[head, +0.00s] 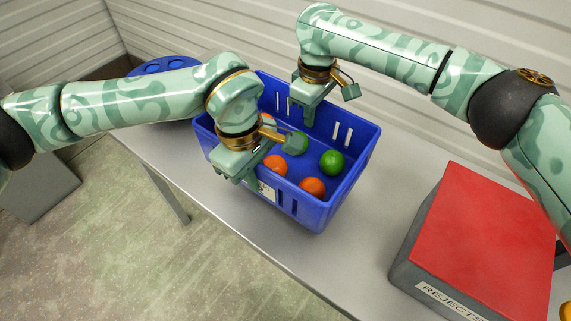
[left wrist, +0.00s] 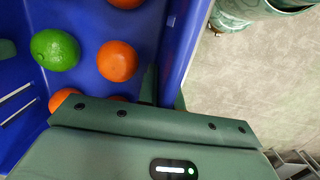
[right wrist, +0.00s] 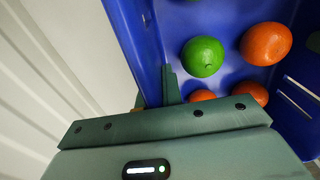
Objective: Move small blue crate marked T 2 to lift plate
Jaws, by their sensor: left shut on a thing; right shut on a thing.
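The small blue crate (head: 320,213) is upright over the grey table in the head view, with orange and green fruits inside. Whether its base touches the table I cannot tell. A pale label on its near side is mostly hidden by my left gripper (head: 240,178), so its marking cannot be read. My left gripper is shut on the crate's near wall, which also shows in the left wrist view (left wrist: 181,50). My right gripper (head: 308,112) is shut on the opposite, far wall, seen in the right wrist view (right wrist: 133,40). No lift plate is clearly identifiable.
A blue round object with holes (head: 165,66) is at the back left, partly behind my left arm. A dark box with a red top, labelled REJECTS (head: 485,230), stands at the right. Bare table (head: 345,245) lies between it and the crate. A ribbed wall runs behind.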

